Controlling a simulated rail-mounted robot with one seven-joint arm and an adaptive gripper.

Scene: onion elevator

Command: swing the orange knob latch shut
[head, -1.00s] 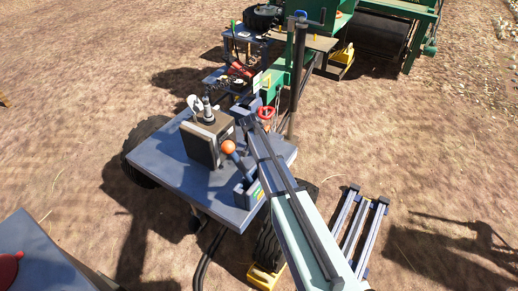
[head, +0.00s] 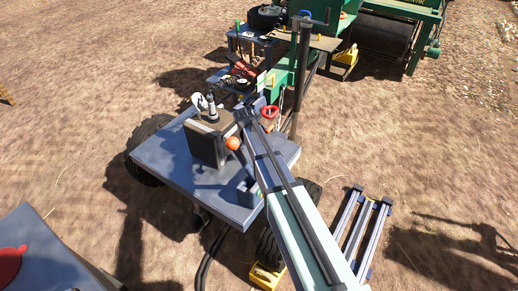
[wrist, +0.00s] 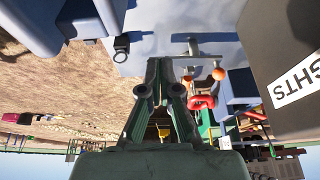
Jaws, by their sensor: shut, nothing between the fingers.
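An orange ball knob (head: 232,143) on a dark lever stands beside a dark box on the blue cart top in the head view. Two orange balls show in the wrist view, one upper right (wrist: 218,73) and one beside the fingers (wrist: 186,79); I cannot tell which is the latch knob. My gripper (wrist: 160,66) is shut and empty, its fingers pointing to the top of the wrist view. The balls lie to the right of the fingers, and I see no clear contact. In the head view my arm passes just right of the knob, and the fingertips are hard to make out.
A red ring handle (head: 269,111) is beyond the cart's right side; it also shows in the wrist view (wrist: 201,102). The dark box (head: 209,145) stands left of the knob. A dark post and green machinery are behind. Rails (head: 362,228) lie on open ground at right.

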